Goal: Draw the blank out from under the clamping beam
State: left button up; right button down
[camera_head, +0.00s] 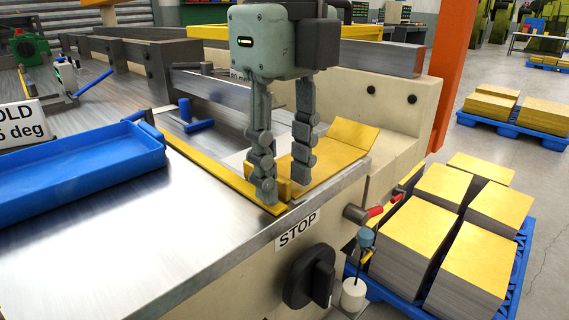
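A golden tinplate blank (332,157) lies at the right end of the machine's steel bed, with one edge bent up at its far right. My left gripper (284,190) hangs straight down at the blank's near left edge, its two fingers apart. A small raised yellow part shows between the fingertips; I cannot tell whether they touch it. A bright steel bar (215,91), which looks like the clamping beam, runs behind the gripper. My gripper hides where bar and blank meet, so I cannot tell how far the blank sits under it. My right gripper is not in view.
A yellow strip (205,161) runs along the bed to the gripper. A blue tray (75,168) and a blue-handled tool (186,116) lie to the left. A STOP label (297,229), black knob (309,277) and red-handled lever (372,211) are at the front. Sheet stacks (470,251) stand on the right.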

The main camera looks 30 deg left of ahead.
pick_arm(q)
notch_tip(320, 180, up, 12)
dwell(0.6)
dwell(0.4)
